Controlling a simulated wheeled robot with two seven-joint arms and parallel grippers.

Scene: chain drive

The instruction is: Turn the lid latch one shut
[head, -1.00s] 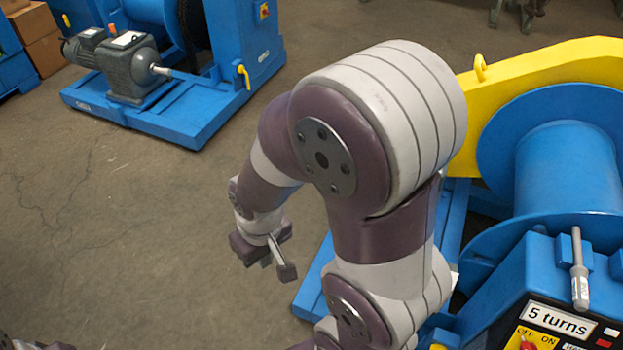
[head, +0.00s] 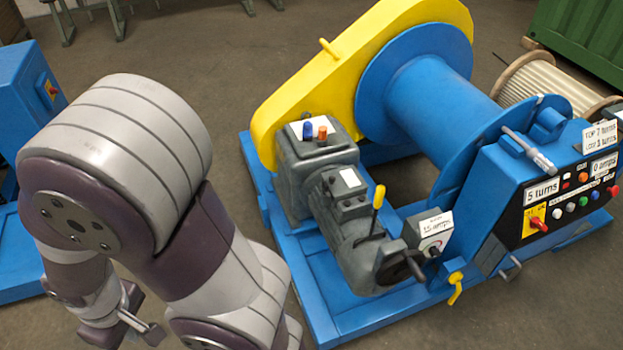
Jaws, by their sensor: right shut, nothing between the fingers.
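The yellow chain guard (head: 290,95) stands closed along the left side of the winch, with a small yellow peg (head: 328,49) on its upper edge. I cannot make out a lid latch on it for sure; its lower end is behind the gearbox. My right gripper (head: 146,329) hangs at the lower left, shut and empty. It is over the floor, well apart from the guard and touching nothing I can see. My right arm fills the left front. My left gripper is out of view.
The blue winch drum (head: 440,95) joins a grey gearbox and motor (head: 350,220) with a yellow lever (head: 377,200). A control panel (head: 555,205) reads "5 turns". A yellow handle (head: 455,288) sits on the base. A rope reel (head: 545,85) stands behind. Floor between arm and guard is clear.

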